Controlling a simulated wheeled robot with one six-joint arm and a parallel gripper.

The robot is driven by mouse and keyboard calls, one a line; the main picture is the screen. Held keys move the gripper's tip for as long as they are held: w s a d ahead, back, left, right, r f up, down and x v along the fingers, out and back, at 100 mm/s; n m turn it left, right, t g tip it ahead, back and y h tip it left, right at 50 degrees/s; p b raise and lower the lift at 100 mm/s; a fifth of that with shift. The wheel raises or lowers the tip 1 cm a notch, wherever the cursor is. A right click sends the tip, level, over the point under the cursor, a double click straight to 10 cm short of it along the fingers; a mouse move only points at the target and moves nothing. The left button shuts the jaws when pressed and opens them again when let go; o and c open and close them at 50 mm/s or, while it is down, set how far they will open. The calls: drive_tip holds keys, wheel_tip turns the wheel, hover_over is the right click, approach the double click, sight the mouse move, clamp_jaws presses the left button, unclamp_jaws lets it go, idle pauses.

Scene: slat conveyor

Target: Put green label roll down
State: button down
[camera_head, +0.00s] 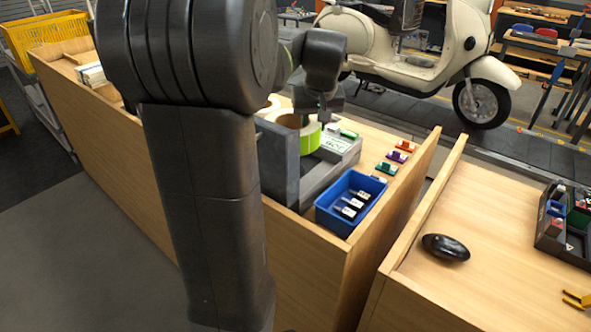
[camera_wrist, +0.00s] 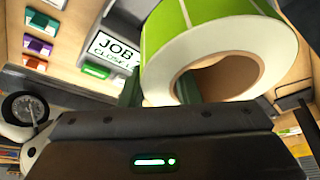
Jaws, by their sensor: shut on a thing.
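The green label roll (camera_head: 309,141), with a white face and an open core, is held on its side in my gripper (camera_head: 322,116), above the wooden bench beside the grey device. In the wrist view the roll (camera_wrist: 185,30) fills the upper middle, just beyond my gripper's body. My gripper is shut on the roll, but the fingertips are mostly hidden. Whether the roll touches anything below cannot be told. My arm covers part of the bench in the head view.
A grey device (camera_head: 338,144) with a "JOB CLOSED" display (camera_wrist: 110,46) stands close by. A blue bin (camera_head: 328,222) holds several small items. Coloured pieces (camera_head: 386,168) lie along the bench. A black mouse-like object (camera_head: 446,248) lies on the right-hand bench, with clear wood around it.

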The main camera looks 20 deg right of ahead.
sight(318, 132)
wheel_tip(318, 132, down, 10)
drive_tip(key=shift+r, duration=0.15)
drive_tip(key=c, duration=1.1)
unclamp_jaws()
drive_tip(key=v, duration=1.2)
